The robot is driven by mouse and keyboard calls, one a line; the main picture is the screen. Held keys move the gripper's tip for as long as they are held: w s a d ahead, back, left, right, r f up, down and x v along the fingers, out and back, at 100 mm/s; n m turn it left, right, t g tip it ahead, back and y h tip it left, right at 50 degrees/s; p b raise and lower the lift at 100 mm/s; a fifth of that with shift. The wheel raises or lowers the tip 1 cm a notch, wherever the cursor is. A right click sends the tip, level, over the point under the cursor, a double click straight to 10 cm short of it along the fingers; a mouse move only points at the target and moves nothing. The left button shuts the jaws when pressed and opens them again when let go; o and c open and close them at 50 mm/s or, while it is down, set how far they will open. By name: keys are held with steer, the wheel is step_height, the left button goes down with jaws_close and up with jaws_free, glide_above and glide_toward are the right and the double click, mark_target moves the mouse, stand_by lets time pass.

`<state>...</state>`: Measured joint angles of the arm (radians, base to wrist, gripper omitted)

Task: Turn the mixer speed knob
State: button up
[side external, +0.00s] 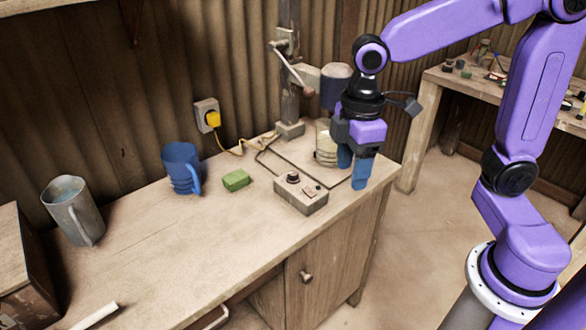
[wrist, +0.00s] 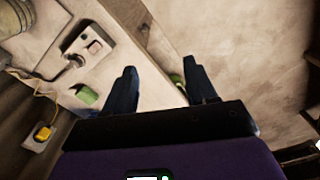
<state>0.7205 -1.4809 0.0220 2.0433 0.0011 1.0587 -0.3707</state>
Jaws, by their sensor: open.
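The speed knob (side external: 292,177) is a dark round knob on top of a small grey control box (side external: 301,197) near the front edge of the bench. In the wrist view the knob (wrist: 75,62) and the box (wrist: 90,46) appear at the upper left. The mixer (side external: 336,86) stands behind the box, with a pale container below its head. My gripper (side external: 352,178) has blue fingers pointing down, to the right of the box and apart from it. It also shows in the wrist view (wrist: 160,68), open with nothing between the fingers.
A green block (side external: 236,181), a blue mug (side external: 180,168) and a metal jug (side external: 73,210) are on the bench (side external: 165,245). A yellow plug (side external: 213,119) sits in the wall socket, with cables running toward the box. The bench front is mostly clear.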

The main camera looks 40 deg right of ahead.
steer(key=w+d, duration=0.1)
steer(key=w, duration=1.3)
glide_above(293, 172)
steer(key=shift+n, duration=0.3)
step_height(293, 172, down, 17)
steer(key=shift+f, duration=0.1)
jaws_close()
